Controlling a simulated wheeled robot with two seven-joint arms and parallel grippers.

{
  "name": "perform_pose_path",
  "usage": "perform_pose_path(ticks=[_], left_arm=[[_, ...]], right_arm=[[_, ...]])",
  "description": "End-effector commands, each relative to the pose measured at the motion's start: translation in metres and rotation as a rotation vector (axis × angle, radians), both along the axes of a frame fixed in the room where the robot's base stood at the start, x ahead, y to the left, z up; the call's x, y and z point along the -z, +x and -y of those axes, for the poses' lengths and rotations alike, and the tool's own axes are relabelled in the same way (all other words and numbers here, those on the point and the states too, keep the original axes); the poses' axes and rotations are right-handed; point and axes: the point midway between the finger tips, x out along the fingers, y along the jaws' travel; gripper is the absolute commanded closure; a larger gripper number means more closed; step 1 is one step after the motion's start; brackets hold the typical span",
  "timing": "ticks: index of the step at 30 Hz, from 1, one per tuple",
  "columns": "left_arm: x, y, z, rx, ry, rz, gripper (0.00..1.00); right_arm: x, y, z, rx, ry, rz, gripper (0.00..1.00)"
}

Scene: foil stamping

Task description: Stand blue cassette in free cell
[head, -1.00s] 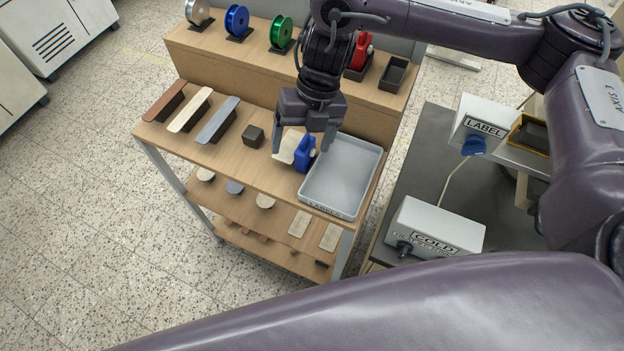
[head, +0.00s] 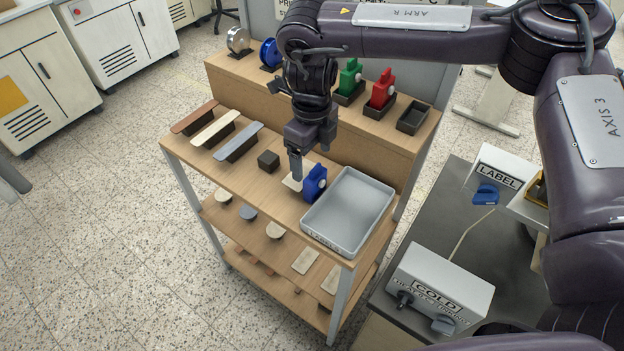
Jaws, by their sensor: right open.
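The blue cassette (head: 315,183) stands on the tabletop of the wooden rack, just left of the grey tray, beside a small pale plate (head: 293,181). My right gripper (head: 306,160) is open and points down beside and slightly above the cassette. One finger shows left of it; the other is hard to make out, and I cannot tell whether they touch. The free cell (head: 412,117) is an empty dark holder at the right end of the raised back shelf. Next to it, a red cassette (head: 381,88) and a green cassette (head: 349,77) stand in cells. My left gripper is not seen.
The grey tray (head: 348,209) is empty. Silver (head: 238,41) and blue (head: 269,53) spools stand on the back shelf. LABEL (head: 497,172) and COLD (head: 440,285) boxes are at right.

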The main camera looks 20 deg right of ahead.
Motion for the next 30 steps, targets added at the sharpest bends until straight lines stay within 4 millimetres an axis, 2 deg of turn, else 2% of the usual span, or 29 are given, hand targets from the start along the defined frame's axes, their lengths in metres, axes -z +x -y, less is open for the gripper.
perform_pose_path(ticks=[5, 11, 15, 24, 30], left_arm=[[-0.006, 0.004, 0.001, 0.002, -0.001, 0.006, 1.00], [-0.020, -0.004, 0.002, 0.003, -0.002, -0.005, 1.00], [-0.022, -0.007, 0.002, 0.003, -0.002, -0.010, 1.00], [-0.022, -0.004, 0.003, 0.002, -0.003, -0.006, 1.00], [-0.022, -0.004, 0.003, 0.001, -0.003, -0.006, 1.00]], right_arm=[[0.019, -0.001, 0.000, 0.000, 0.000, -0.004, 0.20], [0.046, -0.003, 0.004, 0.001, -0.002, -0.005, 0.20], [0.065, -0.002, 0.005, 0.002, -0.001, -0.003, 0.20], [0.072, -0.002, 0.004, 0.002, 0.001, -0.001, 0.20], [0.072, -0.002, 0.004, 0.002, 0.001, -0.001, 0.45]])
